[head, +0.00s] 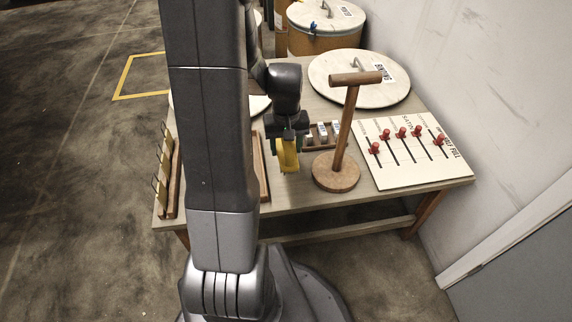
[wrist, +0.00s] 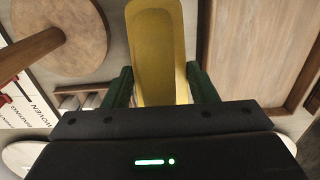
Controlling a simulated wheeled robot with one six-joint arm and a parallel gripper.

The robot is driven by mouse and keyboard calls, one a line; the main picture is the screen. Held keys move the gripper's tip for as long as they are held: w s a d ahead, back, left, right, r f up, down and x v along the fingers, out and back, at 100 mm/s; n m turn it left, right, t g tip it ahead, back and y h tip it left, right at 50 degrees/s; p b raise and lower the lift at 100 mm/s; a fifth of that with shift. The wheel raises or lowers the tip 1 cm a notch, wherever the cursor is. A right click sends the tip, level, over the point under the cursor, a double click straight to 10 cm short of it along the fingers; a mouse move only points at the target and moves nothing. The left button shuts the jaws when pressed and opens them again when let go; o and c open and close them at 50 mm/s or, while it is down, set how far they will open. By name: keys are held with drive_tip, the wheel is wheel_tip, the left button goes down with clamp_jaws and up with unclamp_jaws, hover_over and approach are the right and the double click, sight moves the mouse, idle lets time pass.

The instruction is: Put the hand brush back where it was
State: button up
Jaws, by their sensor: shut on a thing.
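My gripper (head: 287,143) is above the table, just left of the wooden T-shaped stand. Its green fingers are shut on a long yellow tool (head: 289,160), which hangs down from them. In the wrist view the tool (wrist: 154,40) lies between the fingers (wrist: 160,84) and runs off the top edge. It has a smooth, dished yellow face with a raised rim. No bristles show, so I cannot tell for sure that it is the hand brush. I see no other brush. A wooden-rimmed tray (wrist: 288,99) is beside the tool in the wrist view; my arm hides most of it in the head view.
The T-shaped stand (head: 341,150) rises close to the gripper's right. Behind are a small rack (head: 322,136) and a round lid (head: 360,78). A board with red sliders (head: 416,152) lies at right, a hooked wooden rack (head: 168,178) at left.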

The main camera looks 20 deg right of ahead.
drive_tip(key=shift+f+b, duration=0.8)
drive_tip(key=shift+f, duration=1.85)
drive_tip(key=shift+f, duration=0.1)
drive_tip(key=shift+f, duration=0.15)
drive_tip(key=o, duration=1.1)
wheel_tip(320, 180, up, 12)
drive_tip(key=p, duration=0.4)
drive_tip(key=shift+r, duration=0.25)
